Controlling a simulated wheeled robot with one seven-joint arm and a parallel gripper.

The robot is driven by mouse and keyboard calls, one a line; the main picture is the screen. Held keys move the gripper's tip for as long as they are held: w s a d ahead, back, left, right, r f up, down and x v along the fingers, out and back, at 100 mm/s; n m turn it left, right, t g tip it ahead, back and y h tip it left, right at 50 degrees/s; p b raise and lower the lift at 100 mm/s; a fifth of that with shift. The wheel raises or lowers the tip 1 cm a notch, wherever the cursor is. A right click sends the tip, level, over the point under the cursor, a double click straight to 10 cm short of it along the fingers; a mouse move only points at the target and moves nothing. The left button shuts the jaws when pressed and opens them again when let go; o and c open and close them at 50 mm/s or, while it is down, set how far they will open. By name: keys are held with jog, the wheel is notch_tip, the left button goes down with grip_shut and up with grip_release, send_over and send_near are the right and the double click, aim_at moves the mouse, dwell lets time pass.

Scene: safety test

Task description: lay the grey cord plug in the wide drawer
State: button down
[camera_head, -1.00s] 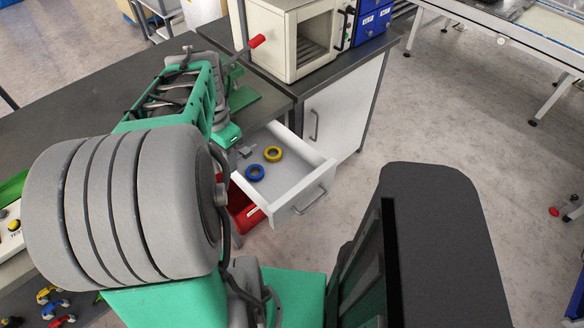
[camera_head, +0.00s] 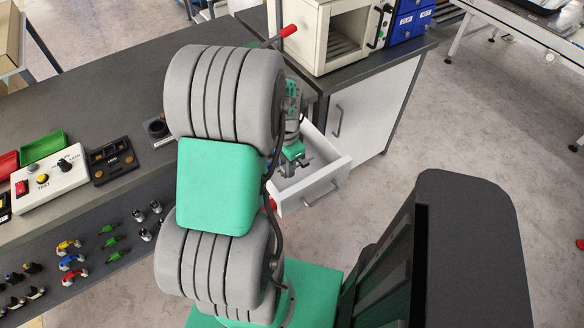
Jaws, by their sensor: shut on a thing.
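The open white drawer (camera_head: 318,187) juts out under the dark bench, right of centre. My gripper (camera_head: 294,168) points down into the drawer opening at its left side, with small dark fingers near the drawer floor. It is shut on a small grey thing, taken as the grey cord plug, which my fingers and arm mostly hide. I cannot tell whether the plug touches the drawer floor. My arm covers the left part of the drawer.
A cream box with an open front (camera_head: 335,40) and blue drawers (camera_head: 408,22) stand on the bench behind. A control box (camera_head: 48,183) and green tray (camera_head: 42,146) lie at left. A white cabinet door (camera_head: 365,105) is right of the drawer.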

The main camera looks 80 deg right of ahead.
jog(key=d+f, duration=0.1)
jog(key=s+d+f, duration=0.1)
jog(key=f, duration=0.1)
jog(key=shift+d+f, duration=0.1)
jog(key=shift+d, duration=0.15)
notch_tip(320, 180, down, 3)
jog(key=shift+w+r, duration=0.1)
jog(key=shift+r, duration=0.1)
jog(key=shift+f, duration=0.35)
jog(key=c, duration=1.1)
grip_release()
jog(key=shift+c, duration=0.2)
